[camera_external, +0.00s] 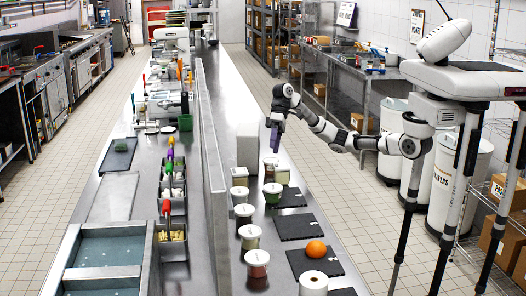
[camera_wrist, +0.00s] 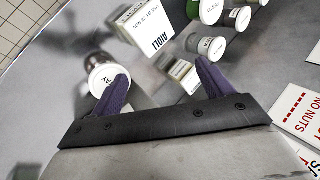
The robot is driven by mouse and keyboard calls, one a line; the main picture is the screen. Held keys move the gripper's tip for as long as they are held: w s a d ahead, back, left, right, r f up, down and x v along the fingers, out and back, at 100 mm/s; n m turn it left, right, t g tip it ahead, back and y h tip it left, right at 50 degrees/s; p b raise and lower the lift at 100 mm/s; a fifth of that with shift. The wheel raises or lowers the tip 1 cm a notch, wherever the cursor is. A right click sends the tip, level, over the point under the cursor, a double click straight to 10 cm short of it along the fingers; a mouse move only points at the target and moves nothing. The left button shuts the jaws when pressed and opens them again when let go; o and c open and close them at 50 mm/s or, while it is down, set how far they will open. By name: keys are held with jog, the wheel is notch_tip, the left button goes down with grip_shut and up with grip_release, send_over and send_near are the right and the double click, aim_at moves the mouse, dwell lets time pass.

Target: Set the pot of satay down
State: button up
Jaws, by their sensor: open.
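In the wrist view, a round pot with a white lid (camera_wrist: 104,76) and a dark brown body stands on the steel counter. Its lid lettering ends in "AY", which fits satay; the rest is hidden. My gripper (camera_wrist: 162,70) has its two purple fingers spread apart, with nothing held between them. The left finger overlaps the pot's lid edge in this view; I cannot tell whether they touch. In the external view, my gripper (camera_external: 274,147) points down just above a white-lidded pot (camera_external: 271,169), probably the same one.
A white box marked AIOLI (camera_wrist: 147,32) and a small labelled container (camera_wrist: 180,74) stand close by. A steel partition (camera_external: 210,160) runs left.

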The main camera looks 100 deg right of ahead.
jog(key=m+t+y, duration=0.1)
jog(key=m+y, duration=0.1)
jog(key=m+t, duration=1.2)
jog(key=m, duration=1.2)
send_near(277, 159)
jog(key=p+x, duration=0.1)
jog(key=x, duration=0.5)
jog(key=p+x, duration=0.1)
jog(key=x, duration=0.2)
jog(key=shift+w+d+f+p, duration=0.25)
jog(key=shift+w+d+p, duration=0.1)
jog(key=shift+w, duration=0.15)
jog(key=c, duration=1)
jog(key=shift+r, duration=0.1)
